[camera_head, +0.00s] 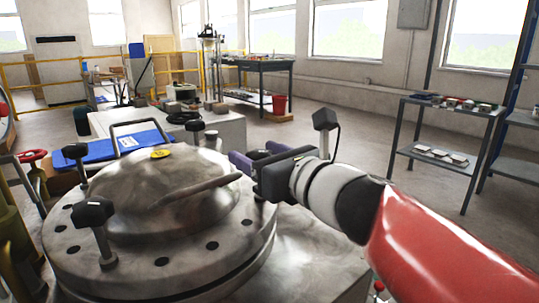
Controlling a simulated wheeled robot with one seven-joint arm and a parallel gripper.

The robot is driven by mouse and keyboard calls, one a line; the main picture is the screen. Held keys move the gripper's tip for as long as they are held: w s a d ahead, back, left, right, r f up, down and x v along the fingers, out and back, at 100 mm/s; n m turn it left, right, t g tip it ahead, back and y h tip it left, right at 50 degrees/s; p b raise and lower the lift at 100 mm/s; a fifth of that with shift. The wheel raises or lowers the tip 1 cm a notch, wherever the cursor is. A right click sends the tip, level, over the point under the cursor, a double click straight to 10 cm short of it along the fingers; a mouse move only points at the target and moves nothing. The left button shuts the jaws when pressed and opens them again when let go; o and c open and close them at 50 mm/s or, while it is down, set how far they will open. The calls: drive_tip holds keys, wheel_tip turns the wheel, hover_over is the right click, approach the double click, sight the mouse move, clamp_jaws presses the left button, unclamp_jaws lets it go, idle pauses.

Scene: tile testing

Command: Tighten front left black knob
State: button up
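A round metal vessel lid (160,265) with a domed top fills the lower left, its flange ringed with dark holes. The front left black knob (92,213) stands upright on a metal stem at the lid's near left edge. Another black knob (75,151) is at the back left, and one (195,126) is at the back. My gripper (243,161), with purple fingers, is over the lid's right side, well to the right of the front left knob and apart from it. The gap between its fingers is not clear, and I see nothing held.
A curved handle (200,188) lies across the dome. A red valve wheel (31,156) and yellowish pipes are at far left. A blue case (120,146) is behind the lid. A grey shelf table (445,135) stands at right, with clear floor before it.

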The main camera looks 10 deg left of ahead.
drive_tip(key=v, duration=0.7)
drive_tip(key=shift+s+d+p, duration=0.25)
drive_tip(key=shift+d+p, duration=0.05)
